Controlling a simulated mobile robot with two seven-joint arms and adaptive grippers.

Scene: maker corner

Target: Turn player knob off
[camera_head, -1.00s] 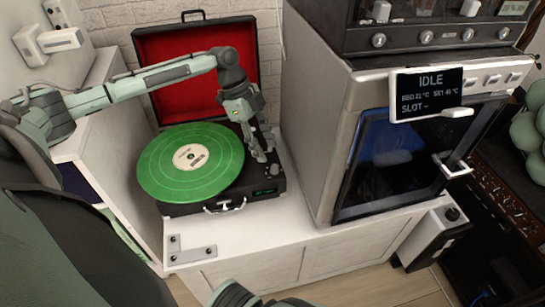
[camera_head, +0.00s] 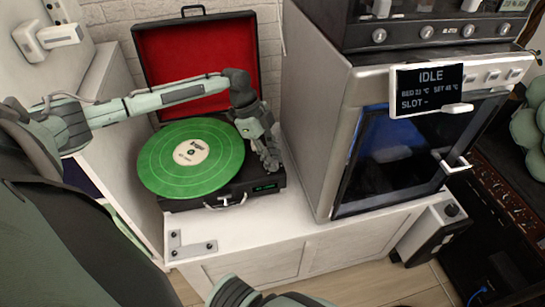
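The record player is a black suitcase turntable (camera_head: 208,201) with its red-lined lid (camera_head: 192,62) standing open. A green record (camera_head: 170,175) with a pale label lies on it. A small green display glows on the front right of its deck. My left gripper (camera_head: 270,164) points down at the right side of the deck, just behind the display. The player's knob cannot be made out; the gripper covers that area. Its fingers look close together, but I cannot tell whether they are shut or touching a knob. Part of my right arm (camera_head: 235,291) shows at the bottom edge.
The player stands on a white cabinet (camera_head: 330,235). A grey printer-like machine (camera_head: 315,110) with a screen reading IDLE (camera_head: 430,88) stands close on the right. A metal bracket (camera_head: 190,247) lies on the cabinet's front left.

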